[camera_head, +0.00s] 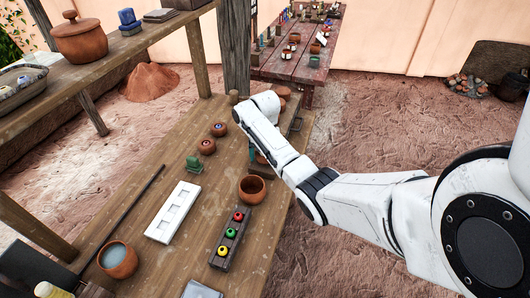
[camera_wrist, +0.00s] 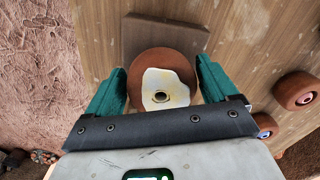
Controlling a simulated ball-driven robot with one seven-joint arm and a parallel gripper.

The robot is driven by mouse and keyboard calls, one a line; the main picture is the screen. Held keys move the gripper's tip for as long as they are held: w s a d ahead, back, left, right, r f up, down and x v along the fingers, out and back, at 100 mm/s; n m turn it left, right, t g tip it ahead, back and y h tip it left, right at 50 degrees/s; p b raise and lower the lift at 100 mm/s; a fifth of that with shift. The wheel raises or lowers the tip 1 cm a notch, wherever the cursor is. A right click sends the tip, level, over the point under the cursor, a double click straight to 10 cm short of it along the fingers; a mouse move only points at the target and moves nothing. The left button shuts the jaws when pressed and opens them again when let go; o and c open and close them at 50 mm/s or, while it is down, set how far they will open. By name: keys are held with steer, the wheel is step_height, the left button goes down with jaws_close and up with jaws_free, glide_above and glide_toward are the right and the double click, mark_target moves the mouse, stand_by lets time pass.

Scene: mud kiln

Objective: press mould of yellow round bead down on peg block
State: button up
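My gripper (camera_wrist: 160,85) has teal fingers on both sides of a round terracotta mould in the wrist view. The mould (camera_wrist: 133,80) has a cream-yellow patch with a dark central hole on its face. The fingers look closed against its sides. A flat brown square block (camera_wrist: 165,32) lies past the mould, which overlaps its lower edge; I cannot tell if they touch. No pegs show on it. In the head view my forearm mostly hides the gripper. A dark block (camera_head: 217,262) there carries a red, a green and a yellow bead (camera_head: 222,251).
Two more round moulds, (camera_head: 207,147) and (camera_head: 219,129), stand left of my arm. A terracotta bowl (camera_head: 252,189) stands just beyond the beaded block. A white tray (camera_head: 173,212), a small green object (camera_head: 194,165) and a dark rod (camera_head: 125,220) lie on the bench. A shelf post (camera_head: 234,50) rises behind.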

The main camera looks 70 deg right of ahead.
steer(key=shift+o, duration=1)
steer(key=shift+d+r, duration=0.1)
steer(key=shift+r, duration=0.05)
step_height(320, 180, up, 11)
steer(key=shift+f+b, duration=0.1)
steer(key=shift+b, duration=0.35)
